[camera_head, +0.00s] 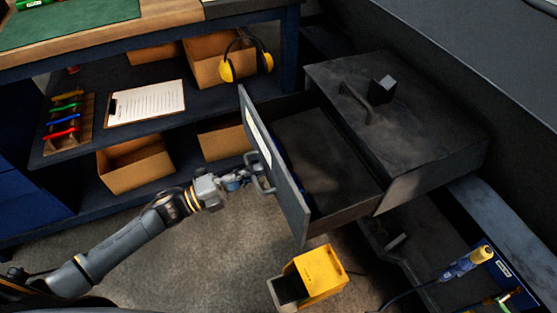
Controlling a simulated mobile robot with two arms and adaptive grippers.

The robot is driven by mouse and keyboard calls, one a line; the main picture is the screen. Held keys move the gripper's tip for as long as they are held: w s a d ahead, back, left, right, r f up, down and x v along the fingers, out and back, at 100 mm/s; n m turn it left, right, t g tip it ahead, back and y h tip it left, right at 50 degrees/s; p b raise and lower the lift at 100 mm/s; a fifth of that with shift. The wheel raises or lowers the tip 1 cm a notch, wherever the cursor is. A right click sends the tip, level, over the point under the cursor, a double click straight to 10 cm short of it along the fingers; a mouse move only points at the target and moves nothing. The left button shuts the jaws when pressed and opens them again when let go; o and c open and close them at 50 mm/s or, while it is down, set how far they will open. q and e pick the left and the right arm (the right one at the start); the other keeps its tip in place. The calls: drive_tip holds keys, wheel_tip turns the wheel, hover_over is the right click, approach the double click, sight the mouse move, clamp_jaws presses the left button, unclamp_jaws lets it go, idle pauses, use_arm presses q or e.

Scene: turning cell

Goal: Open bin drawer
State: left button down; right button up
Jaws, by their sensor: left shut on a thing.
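The dark bin drawer (276,165) is pulled out toward the left from a dark metal cabinet (420,145). Its front panel carries a white label and a metal handle (259,175). My left gripper (250,178) is shut on the handle at the outer face of the panel. The drawer's inside shows in part and looks mostly empty, with a thin blue item along the front panel's inner side. The fingertips are small and partly merged with the handle in the picture. My right gripper is not in view.
A yellow box (321,272) stands on the floor below the drawer. A workbench with shelves (190,100) at upper left holds cardboard boxes (135,163), a clipboard (146,102) and yellow ear muffs (245,62).

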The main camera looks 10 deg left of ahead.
use_arm(q)
drive_tip(key=shift+r+v, duration=0.2)
drive_tip(key=shift+v, duration=1.95)
drive_tip(key=shift+s, duration=0.1)
drive_tip(key=c, duration=1.7)
unclamp_jaws()
drive_tip(key=shift+r, duration=0.1)
drive_tip(key=v, duration=1.2)
